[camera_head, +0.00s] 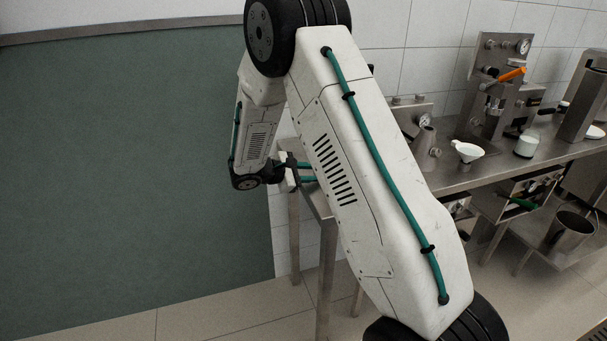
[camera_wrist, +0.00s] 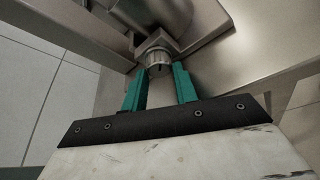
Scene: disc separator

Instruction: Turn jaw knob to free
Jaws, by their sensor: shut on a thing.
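The jaw knob (camera_wrist: 158,60) is a small ribbed metal cylinder with a dark mark on its face, in the upper middle of the wrist view. It sits on the end of a metal body. My gripper (camera_wrist: 160,72) has two green fingers, one on each side of the knob, and is shut on it. In the head view my arm hides the knob, and only part of my green fingers shows by the left end of the bench.
A steel bench (camera_head: 470,175) runs to the right. A metal bucket (camera_head: 570,229) stands on the lower shelf. A dark green board (camera_head: 120,180) fills the left.

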